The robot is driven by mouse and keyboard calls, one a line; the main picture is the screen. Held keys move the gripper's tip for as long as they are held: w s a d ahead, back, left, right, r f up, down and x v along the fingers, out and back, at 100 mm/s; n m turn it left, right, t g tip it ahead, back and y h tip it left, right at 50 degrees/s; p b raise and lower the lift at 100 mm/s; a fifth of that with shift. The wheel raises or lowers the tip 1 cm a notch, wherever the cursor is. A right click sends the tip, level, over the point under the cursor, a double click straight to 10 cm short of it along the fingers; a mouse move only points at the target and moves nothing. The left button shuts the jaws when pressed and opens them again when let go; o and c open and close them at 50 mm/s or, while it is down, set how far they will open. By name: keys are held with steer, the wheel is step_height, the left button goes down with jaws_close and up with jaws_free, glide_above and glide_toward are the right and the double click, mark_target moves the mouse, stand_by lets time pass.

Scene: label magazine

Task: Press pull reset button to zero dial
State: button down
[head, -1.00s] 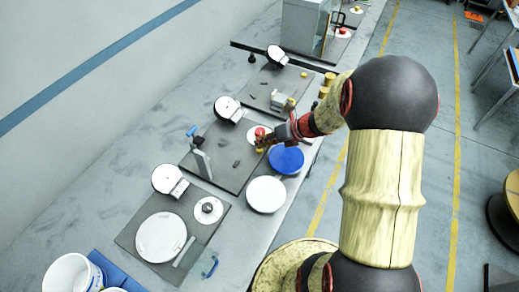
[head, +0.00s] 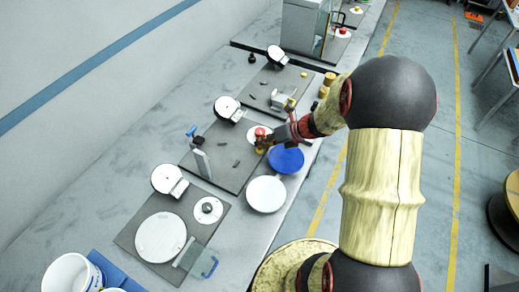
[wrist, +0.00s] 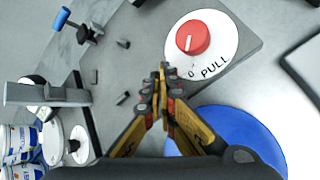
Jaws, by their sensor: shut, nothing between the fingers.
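The red button (wrist: 192,38) sits on a white round plate (wrist: 222,38) marked "PULL" and "0", with a white line on its top. In the head view the red button (head: 260,131) stands on the middle grey board, partly beside my gripper. A white round dial (head: 227,107) stands at that board's back edge; its reading is too small to tell. My gripper (wrist: 163,76) is shut and empty. In the wrist view its fingertips appear just below and left of the button, apart from it in the picture. The gripper (head: 264,143) also shows in the head view.
A blue disc (head: 286,160) and a white disc (head: 266,194) lie near the bench's front edge. An upright grey block (head: 202,163) and a blue-handled lever (head: 192,131) stand left of the button. Similar boards with dials lie nearer and farther along the bench.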

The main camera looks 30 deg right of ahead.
steer(key=shift+f, duration=0.25)
steer(key=shift+r, duration=0.1)
stand_by(0.3)
steer(key=shift+r+p, duration=0.95)
steer(key=shift+p, duration=0.05)
step_height(320, 180, up, 5)
steer(key=p, duration=0.5)
